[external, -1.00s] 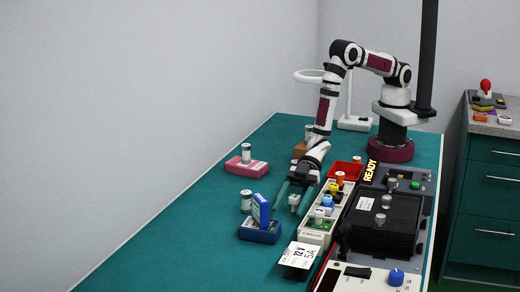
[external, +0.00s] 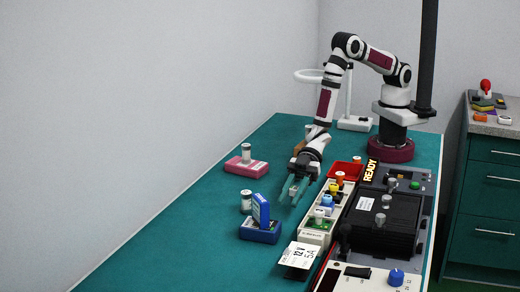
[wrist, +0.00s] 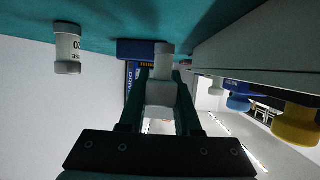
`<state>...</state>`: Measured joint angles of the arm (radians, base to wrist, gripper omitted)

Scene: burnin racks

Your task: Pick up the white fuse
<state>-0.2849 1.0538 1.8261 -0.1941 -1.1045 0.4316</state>
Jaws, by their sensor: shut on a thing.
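My gripper (external: 291,196) is over the green mat left of the rack strip, its two fingers pointing down and forward. It is shut on a small white fuse (external: 292,190), partly hidden by the fingers. In the wrist view, the pale fuse (wrist: 161,92) sits between both fingers (wrist: 162,105), with a narrower round end beyond them. It seems to be clear of the mat.
A fuse with dark lettering (external: 246,200) stands on the mat, left of a blue holder (external: 260,232) bearing a blue card. Another stands on a pink block (external: 245,167). The pale rack strip (external: 316,233) with coloured knobs and a red tray (external: 347,168) lie right.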

